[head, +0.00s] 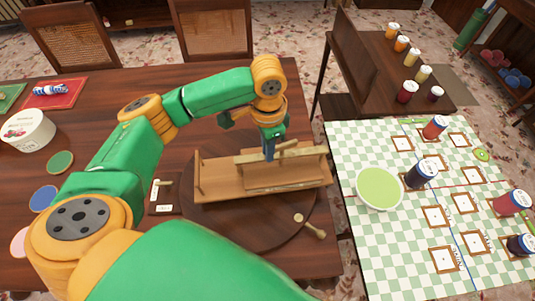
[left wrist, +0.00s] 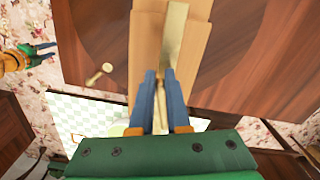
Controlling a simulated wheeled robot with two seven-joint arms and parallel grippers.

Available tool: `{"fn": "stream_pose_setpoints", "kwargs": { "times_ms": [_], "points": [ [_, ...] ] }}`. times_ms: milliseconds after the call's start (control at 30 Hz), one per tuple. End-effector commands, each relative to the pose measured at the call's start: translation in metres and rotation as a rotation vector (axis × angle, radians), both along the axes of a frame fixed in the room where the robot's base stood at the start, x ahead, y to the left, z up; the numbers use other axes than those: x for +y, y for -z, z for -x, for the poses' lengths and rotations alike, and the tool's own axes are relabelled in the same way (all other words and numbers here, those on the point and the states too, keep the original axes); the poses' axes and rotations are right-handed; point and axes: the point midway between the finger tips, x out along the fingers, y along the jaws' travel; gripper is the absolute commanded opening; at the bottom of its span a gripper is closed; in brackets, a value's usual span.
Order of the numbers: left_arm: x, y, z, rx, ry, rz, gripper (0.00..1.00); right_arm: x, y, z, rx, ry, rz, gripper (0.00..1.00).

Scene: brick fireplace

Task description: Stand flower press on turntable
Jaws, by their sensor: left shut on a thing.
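The flower press (head: 285,182), light wooden boards with a pale bar along the top, lies flat over the dark round turntable (head: 235,228). My left gripper (head: 270,155) points down and is shut on the bar of the press. In the left wrist view the blue fingers (left wrist: 160,105) close around the bar (left wrist: 172,40), with the press board (left wrist: 145,45) beneath. Whether the press bears fully on the turntable cannot be told. A gripper (left wrist: 42,54), seemingly my right, shows small at the left of the wrist view; its jaws are unclear.
A knobbed wooden peg (head: 310,226) lies at the turntable's front right. A checked cloth (head: 350,150) with a green bowl (head: 379,188) and several jars is to the right. Coasters (head: 60,162) and a white tub (head: 28,130) are at the left.

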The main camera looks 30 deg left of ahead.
Motion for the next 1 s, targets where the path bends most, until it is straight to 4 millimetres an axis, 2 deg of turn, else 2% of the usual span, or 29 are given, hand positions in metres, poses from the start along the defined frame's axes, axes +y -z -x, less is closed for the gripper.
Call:
{"fn": "stream_pose_setpoints", "kwargs": {
  "times_ms": [233,567,600,700,1000],
  "points": [
    [0.001,0.027,0.001,0.0,0.0,-0.001,0.0,0.0,-0.008,-0.001,-0.001,0.0,0.0,0.45],
    [0.0,0.031,0.0,-0.001,0.001,0.0,0.0,0.0,-0.008,-0.001,-0.002,0.0,0.001,0.45],
    [0.001,0.032,0.0,0.0,0.001,-0.001,0.2,0.0,-0.007,-0.001,-0.002,0.0,0.001,0.45],
    [0.001,0.032,0.0,0.0,0.001,-0.001,0.45,0.0,-0.007,-0.001,-0.002,0.0,0.001,0.45],
    [0.001,0.03,0.0,-0.001,0.001,-0.001,0.45,0.0,-0.007,-0.001,-0.002,0.0,0.001,0.45]
  ]
}}
